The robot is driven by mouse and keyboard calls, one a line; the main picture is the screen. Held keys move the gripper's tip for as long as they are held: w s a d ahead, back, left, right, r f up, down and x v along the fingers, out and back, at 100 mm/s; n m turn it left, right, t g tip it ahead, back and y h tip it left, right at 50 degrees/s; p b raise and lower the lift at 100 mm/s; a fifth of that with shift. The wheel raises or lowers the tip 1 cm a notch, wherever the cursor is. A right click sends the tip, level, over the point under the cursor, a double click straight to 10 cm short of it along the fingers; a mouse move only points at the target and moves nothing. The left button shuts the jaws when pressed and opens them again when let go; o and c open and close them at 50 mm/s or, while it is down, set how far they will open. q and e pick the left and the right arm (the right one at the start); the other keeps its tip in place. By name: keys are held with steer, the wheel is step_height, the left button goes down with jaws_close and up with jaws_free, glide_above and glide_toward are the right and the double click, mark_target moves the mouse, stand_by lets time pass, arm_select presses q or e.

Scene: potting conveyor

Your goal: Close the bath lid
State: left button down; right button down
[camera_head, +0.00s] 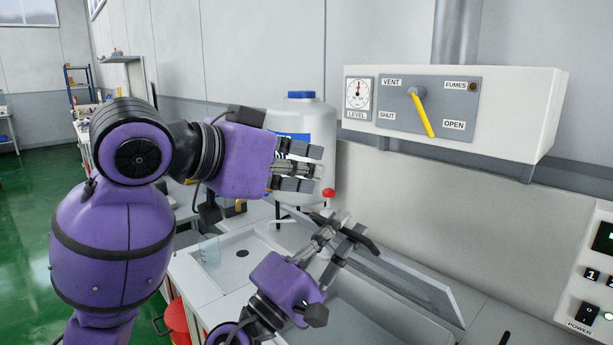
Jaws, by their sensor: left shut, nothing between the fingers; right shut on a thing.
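The bath lid (415,284) is a pale, see-through panel with a light rim. It stands tilted up over the bath (350,321) at the lower middle. My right gripper (352,234) is shut at the lid's left end; its fingers hide the exact spot where they hold it. My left gripper (318,169) is higher up, in front of the white container. It is shut and empty, apart from the lid.
A vent panel (428,110) with a yellow lever is on the wall above. A white container with a blue cap (301,95) stands behind my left gripper. A sink (232,262) with a beaker (209,251) is at left. A power panel (590,290) is at right.

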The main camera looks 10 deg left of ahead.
arm_select(q)
glide_above(327, 220)
steer(key=w+d, duration=0.2)
step_height(327, 220, down, 2)
steer(key=f, duration=0.1)
steer(key=shift+s+a+f, duration=0.8)
steer(key=shift+a+f, duration=0.1)
steer(key=shift+f, duration=0.1)
steer(key=shift+s+a+f, duration=0.1)
steer(key=shift+s+f, duration=0.05)
steer(key=shift+f, duration=0.15)
